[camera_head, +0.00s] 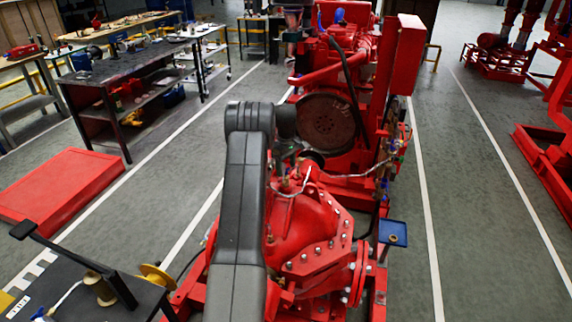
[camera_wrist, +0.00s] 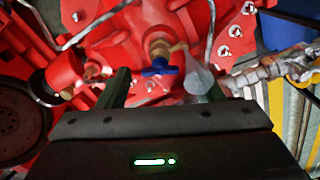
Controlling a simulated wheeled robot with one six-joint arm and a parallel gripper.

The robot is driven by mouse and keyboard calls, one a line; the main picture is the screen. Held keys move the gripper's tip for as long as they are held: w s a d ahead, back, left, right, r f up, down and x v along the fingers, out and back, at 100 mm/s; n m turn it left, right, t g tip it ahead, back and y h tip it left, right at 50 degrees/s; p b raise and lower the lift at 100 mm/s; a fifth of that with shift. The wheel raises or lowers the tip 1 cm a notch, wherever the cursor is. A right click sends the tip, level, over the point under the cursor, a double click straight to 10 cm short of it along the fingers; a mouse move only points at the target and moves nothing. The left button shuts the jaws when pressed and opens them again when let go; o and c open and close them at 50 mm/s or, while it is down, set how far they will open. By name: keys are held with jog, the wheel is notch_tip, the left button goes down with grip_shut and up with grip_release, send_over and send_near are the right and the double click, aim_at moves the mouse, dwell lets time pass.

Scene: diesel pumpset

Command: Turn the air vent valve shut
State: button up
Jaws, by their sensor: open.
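A brass valve with a blue handle (camera_wrist: 160,70), apparently the air vent valve, sits on the red pump casing (camera_wrist: 130,45) in the wrist view. My gripper (camera_wrist: 163,78) is open, with one dark finger on each side of the blue handle in the picture. I cannot tell how far the fingertips are from the handle, and I see no clear contact. A pale grey, pointed part (camera_wrist: 198,77) shows close to the right finger. In the head view my arm crosses above the red pump (camera_head: 310,220), and the gripper's fingers cannot be made out.
Thin metal tubing (camera_head: 345,174) runs across the pump top. A braided hose (camera_wrist: 275,70) lies right of my gripper in the wrist view. A blue tray (camera_head: 393,233) stands right of the pump. Workbenches (camera_head: 115,72) stand at left; the floor lane at right is clear.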

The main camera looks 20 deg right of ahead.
jog(key=shift+c, duration=0.2)
jog(key=c, duration=1)
jog(key=shift+o, duration=0.2)
jog(key=shift+f+m, duration=0.1)
jog(key=shift+m, duration=0.2)
jog(key=shift+m+b, duration=0.9)
jog(key=m+b, duration=0.1)
jog(key=m, duration=0.2)
jog(key=m+b, duration=0.1)
jog(key=m, duration=0.3)
jog(key=shift+m, duration=1.9)
